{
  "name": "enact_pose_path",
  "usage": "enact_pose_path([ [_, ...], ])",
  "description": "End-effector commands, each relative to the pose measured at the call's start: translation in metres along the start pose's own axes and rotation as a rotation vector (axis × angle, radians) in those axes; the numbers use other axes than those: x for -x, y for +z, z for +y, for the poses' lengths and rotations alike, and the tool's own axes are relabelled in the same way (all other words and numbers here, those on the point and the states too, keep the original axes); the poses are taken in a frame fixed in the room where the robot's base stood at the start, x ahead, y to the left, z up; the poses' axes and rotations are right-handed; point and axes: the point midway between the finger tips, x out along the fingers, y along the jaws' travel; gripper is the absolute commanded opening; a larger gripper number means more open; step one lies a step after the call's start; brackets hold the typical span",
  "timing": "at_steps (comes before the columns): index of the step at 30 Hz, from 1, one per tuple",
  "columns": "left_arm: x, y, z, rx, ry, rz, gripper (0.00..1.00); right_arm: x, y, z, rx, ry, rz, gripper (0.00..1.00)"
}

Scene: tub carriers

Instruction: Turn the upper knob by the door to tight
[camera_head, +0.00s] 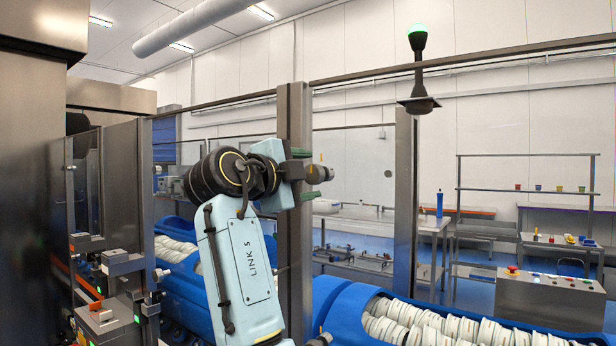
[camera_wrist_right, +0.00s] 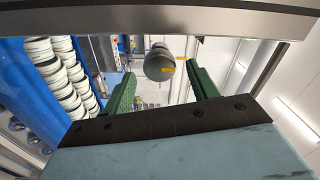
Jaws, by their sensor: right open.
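The upper knob (camera_head: 319,174) is a dark grey round knob with a small yellow mark, on the metal door post in the head view. In the right wrist view the knob (camera_wrist_right: 158,66) shows ahead, between the two green fingers. A second small yellow mark lies beside it. My right gripper (camera_head: 306,174) is open, with one finger above the knob's level and one below. It also shows in the right wrist view (camera_wrist_right: 162,74), with a gap between each finger and the knob. I cannot tell whether the knob is tight. My left gripper is out of view.
The metal post (camera_head: 294,240) stands right behind my right gripper. Blue tub carriers (camera_head: 335,305) with rows of white tubs run behind it. A control console (camera_head: 540,295) stands at the right. A black stalk with a green lamp (camera_head: 417,70) rises at the upper right.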

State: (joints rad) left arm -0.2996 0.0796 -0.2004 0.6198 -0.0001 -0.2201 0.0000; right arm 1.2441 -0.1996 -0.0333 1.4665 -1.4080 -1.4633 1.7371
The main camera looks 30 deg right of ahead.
Motion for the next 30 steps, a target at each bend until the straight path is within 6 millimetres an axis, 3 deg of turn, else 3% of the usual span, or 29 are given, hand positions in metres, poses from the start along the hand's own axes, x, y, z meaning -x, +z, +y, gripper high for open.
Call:
enact_pose_path([
  [9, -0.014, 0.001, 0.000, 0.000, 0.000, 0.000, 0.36, 0.070, 0.001, 0.001, -0.002, -0.001, -0.005, 0.59],
  [15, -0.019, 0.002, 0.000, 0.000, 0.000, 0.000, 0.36, 0.106, 0.001, 0.001, -0.001, 0.000, -0.004, 0.59],
  [21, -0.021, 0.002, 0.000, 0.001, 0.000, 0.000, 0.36, 0.122, 0.000, 0.000, -0.001, 0.001, -0.002, 0.59],
  [30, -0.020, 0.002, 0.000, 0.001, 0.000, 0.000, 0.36, 0.124, 0.000, 0.000, -0.001, 0.001, -0.001, 0.59],
])
